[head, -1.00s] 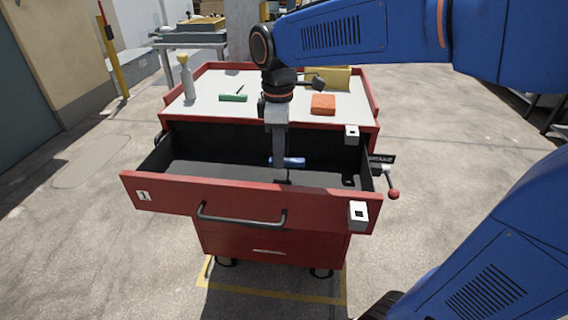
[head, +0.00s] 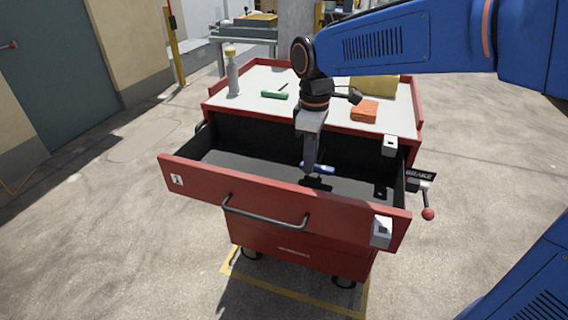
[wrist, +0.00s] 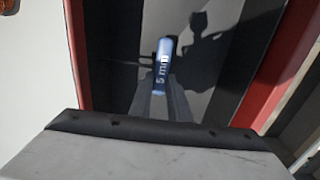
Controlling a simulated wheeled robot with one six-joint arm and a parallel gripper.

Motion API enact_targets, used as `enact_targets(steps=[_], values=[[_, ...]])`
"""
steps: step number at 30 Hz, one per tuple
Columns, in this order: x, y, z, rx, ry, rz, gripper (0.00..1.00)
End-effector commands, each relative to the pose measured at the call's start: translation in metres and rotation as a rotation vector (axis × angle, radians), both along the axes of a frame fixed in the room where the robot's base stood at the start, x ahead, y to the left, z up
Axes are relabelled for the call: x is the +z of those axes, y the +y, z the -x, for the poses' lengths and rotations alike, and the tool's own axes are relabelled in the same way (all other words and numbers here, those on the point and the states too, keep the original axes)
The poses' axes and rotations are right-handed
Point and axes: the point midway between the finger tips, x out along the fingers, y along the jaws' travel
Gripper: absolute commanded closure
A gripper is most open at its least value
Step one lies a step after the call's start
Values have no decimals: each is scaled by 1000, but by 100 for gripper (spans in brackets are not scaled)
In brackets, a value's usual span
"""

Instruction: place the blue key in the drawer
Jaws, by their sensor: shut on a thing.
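The blue key (head: 318,168) is held in my gripper (head: 311,170), inside the outline of the open drawer (head: 270,198) in the head view. In the wrist view the blue key (wrist: 164,62) has white "5 mm" lettering and sits at the fingertips of my gripper (wrist: 160,88). My gripper is shut on it and points down over the dark drawer floor. Shadows of the arm and gripper fall on that floor. I cannot tell how large the gap between key and floor is.
The red cart's top (head: 300,105) holds a bottle (head: 233,75), a green item (head: 274,94) and an orange block (head: 365,111). A brake lever (head: 427,205) sticks out at the right. White blocks (head: 382,231) sit on the drawer's right side. The drawer floor looks clear.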

Motion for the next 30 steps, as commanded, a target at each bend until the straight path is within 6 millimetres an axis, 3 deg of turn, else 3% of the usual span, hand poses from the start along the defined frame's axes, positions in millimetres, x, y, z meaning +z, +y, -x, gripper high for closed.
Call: enact_targets(steps=[6, 12, 17, 24, 30], values=[[-1, 45, -16, 3, 1, 1, 100], [0, 66, -23, 1, 1, 1, 100], [-5, 69, -24, 0, 1, 1, 100], [-32, 68, -24, 0, 3, 1, 100], [-35, 68, -25, 0, 0, 0, 100]])
